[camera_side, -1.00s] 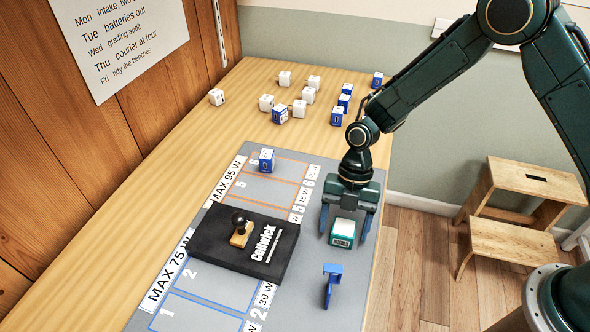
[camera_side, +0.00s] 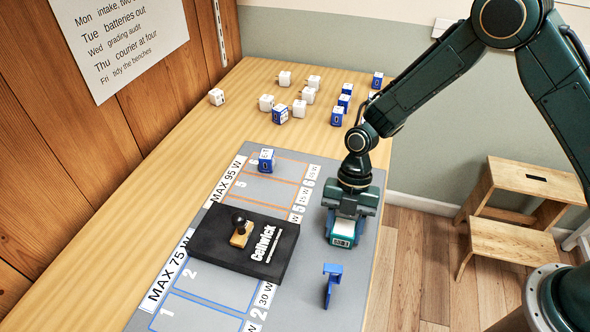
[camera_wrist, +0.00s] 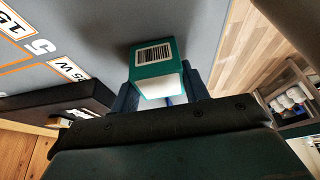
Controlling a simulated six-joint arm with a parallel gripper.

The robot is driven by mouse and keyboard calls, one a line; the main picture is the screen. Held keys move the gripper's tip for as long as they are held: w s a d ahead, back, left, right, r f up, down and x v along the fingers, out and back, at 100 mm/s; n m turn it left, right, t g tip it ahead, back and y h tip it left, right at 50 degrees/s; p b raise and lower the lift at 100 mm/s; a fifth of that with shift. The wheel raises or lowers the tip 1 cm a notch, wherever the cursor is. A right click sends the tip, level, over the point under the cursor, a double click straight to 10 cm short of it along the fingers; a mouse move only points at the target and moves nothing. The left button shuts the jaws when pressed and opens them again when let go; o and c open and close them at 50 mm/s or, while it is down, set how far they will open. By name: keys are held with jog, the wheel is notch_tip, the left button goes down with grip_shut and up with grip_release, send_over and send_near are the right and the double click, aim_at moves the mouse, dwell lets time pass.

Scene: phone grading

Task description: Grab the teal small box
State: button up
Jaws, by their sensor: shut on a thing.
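The teal small box (camera_side: 342,237) has a white top and a barcode label on its side. It is at the right part of the grey mat (camera_side: 312,308), right of the black Cellwick box. My gripper (camera_side: 344,229) is over it, pointing down, with its jaws shut on the box's sides. In the wrist view the teal box (camera_wrist: 156,75) sits between the blue fingers, barcode face showing. Whether its underside touches the mat is hard to tell.
A black Cellwick box (camera_side: 268,240) with a wooden-based stamp (camera_side: 241,232) lies left of my gripper. A blue bracket (camera_side: 332,284) stands in front. A blue-and-white cube (camera_side: 267,160) is on the mat; several cubes stand behind it. The table's right edge is close.

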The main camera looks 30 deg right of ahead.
aim_at(344, 226)
jog(key=shift+r, duration=0.1)
notch_tip(344, 226, up, 20)
dwell(0.9)
dwell(0.5)
